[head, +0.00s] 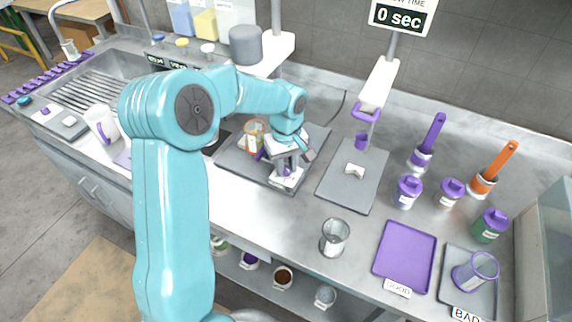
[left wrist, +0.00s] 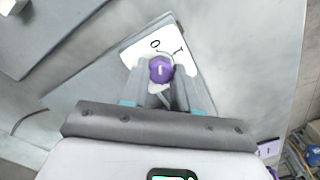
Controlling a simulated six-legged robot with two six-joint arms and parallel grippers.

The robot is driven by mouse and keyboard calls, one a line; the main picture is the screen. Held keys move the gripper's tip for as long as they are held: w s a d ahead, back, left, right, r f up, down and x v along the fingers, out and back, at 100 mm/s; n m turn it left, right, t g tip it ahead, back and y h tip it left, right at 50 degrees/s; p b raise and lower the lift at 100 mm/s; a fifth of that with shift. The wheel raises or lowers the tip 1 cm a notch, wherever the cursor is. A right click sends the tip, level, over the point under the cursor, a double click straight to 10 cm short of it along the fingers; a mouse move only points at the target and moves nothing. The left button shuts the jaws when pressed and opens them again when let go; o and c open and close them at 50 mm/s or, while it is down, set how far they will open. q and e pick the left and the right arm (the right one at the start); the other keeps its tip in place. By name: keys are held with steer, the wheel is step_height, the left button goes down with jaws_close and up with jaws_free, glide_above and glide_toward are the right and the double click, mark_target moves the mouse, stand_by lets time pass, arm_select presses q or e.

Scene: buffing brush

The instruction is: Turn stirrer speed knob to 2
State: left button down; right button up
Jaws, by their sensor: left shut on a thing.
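The stirrer speed knob (left wrist: 161,70) is purple with a short white mark. It sits on a white dial plate (left wrist: 140,48), where a "0" and what looks like a "1" show; other numerals are hidden. My left gripper (left wrist: 160,82) is shut on the knob, one finger on each side. In the head view, my left gripper (head: 286,166) reaches down to the small white dial plate (head: 287,181) at the front of a grey mat. I cannot tell exactly which number the mark points to. My right gripper is not in view.
A jar with orange-brown contents (head: 255,133) stands just left of my left gripper. A glass beaker (head: 334,238) stands to the right near the counter's front. A purple tray (head: 404,256) and several purple-lidded bottles are farther right. A sign reads "0 sec" (head: 400,18).

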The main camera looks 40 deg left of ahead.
arm_select(q)
steer(key=m, duration=0.5)
steer(key=shift+w+r+b, duration=0.1)
steer(key=shift+b, duration=0.25)
steer(key=m, duration=0.5)
steer(key=shift+r+m, duration=0.1)
steer(key=shift+m, duration=0.3)
steer(key=m, duration=0.5)
steer(key=shift+w+m, duration=0.1)
steer(key=shift+m, duration=0.2)
steer(key=m, duration=0.5)
steer(key=shift+p, duration=0.3)
steer(key=shift+m, duration=0.3)
steer(key=c, duration=0.9)
jaws_free()
steer(key=shift+o, duration=0.2)
steer(key=shift+s+d, duration=0.1)
steer(key=shift+s, duration=0.1)
